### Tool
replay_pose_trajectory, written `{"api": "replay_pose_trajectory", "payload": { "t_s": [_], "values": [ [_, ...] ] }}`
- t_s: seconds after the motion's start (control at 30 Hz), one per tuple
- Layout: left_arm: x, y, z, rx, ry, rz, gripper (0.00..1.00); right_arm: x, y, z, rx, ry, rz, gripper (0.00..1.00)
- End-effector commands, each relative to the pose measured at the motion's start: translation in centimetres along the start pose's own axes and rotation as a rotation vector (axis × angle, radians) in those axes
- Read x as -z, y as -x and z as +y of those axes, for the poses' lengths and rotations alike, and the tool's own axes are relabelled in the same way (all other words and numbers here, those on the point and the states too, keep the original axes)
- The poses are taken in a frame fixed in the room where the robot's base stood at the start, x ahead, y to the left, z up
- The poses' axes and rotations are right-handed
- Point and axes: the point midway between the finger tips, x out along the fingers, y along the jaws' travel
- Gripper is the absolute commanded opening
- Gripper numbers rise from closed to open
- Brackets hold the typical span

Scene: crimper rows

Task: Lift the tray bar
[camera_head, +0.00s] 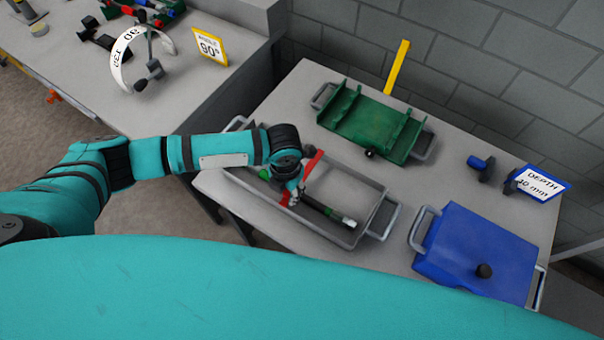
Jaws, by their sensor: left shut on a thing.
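A grey tray (357,232) with side handles stands on the near left part of the table. A dark bar (322,210) with green near its ends and a pale tip lies slanted in it. My left gripper (291,191) reaches down into the tray from the left and is shut on the bar around its middle. A red piece (313,163) shows beside the gripper; I cannot tell what it belongs to. The gripper hides the middle of the bar, and I cannot tell whether the bar touches the tray floor. My right gripper is not in view.
A green tray (365,118) stands behind, with a yellow bar (397,68) upright beyond it. A blue lidded box (475,255) is at the right, near a "DEPTH" sign (541,183) and a small blue-black part (482,167). A side bench (95,75) holds tools and a sign (210,46).

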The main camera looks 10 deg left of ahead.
Motion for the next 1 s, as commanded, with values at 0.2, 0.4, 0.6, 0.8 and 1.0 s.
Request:
{"api": "replay_pose_trajectory", "payload": {
  "t_s": [0.2,0.4,0.6,0.8,1.0],
  "values": [
    [-0.2,0.6,0.0,0.001,0.0,-0.001,0.1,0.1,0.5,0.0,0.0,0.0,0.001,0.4],
    [-0.9,2.0,0.0,0.0,0.0,-0.004,0.1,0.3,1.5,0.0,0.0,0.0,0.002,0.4],
    [-1.6,3.3,0.0,0.001,0.0,-0.007,0.11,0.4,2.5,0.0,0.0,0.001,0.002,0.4],
    [-2.2,4.6,0.0,0.001,0.001,-0.007,0.1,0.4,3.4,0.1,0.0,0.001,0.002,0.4],
    [-2.8,5.8,0.0,0.0,0.0,-0.007,0.1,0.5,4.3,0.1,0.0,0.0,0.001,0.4]
  ]
}}
